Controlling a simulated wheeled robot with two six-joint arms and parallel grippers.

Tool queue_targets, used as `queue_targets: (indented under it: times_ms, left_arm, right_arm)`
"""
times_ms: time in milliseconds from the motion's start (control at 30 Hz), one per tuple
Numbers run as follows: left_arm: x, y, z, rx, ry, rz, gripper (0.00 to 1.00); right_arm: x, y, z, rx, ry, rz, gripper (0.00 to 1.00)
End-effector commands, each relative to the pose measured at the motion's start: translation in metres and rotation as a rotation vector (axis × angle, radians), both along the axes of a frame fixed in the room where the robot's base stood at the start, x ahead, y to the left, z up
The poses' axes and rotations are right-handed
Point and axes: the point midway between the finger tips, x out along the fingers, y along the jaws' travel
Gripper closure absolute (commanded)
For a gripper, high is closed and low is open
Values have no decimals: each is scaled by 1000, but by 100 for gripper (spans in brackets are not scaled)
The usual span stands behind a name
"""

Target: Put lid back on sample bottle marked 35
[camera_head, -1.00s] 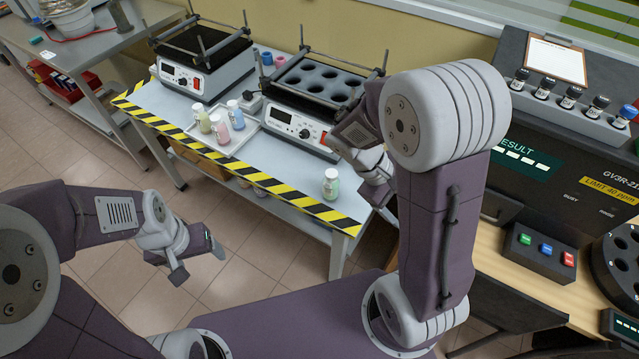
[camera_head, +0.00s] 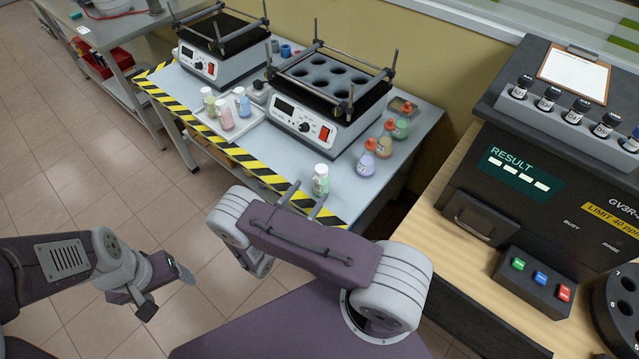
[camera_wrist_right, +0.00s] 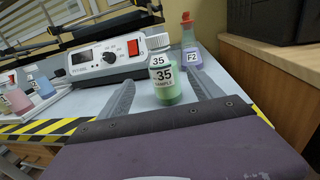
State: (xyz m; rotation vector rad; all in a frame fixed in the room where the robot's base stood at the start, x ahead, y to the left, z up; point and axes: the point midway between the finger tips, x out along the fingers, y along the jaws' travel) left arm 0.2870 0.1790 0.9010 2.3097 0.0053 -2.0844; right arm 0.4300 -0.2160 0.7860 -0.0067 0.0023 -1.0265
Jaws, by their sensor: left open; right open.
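The sample bottle marked 35 (camera_head: 321,181) stands upright near the table's front edge, with pale green contents and a white top. My left gripper (camera_head: 168,292) is open and empty over the floor. I cannot identify a loose lid for certain.
Red-topped flasks (camera_head: 384,141) stand behind and right of the bottle. The hotplate device (camera_head: 318,128) is behind it. A white tray (camera_head: 252,117) holds several small bottles. The analyser (camera_head: 560,165) is at right.

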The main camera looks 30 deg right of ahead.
Motion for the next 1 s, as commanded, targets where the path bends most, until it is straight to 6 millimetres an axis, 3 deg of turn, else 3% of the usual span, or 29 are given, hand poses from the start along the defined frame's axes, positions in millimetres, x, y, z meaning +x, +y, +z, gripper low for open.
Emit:
queue_targets:
  times_ms: [200,500,833,1000]
  left_arm:
    - [0,0,1,0,0,0,25]
    - [0,0,6,0,0,0,25]
    - [0,0,7,0,0,0,25]
    - [0,0,14,0,0,0,25]
  right_arm:
    - [1,-3,1,1,0,-5,25]
    - [19,-34,1,1,0,-5,25]
    - [20,-37,1,1,0,-6,25]
    - [30,-63,3,1,0,-9,25]
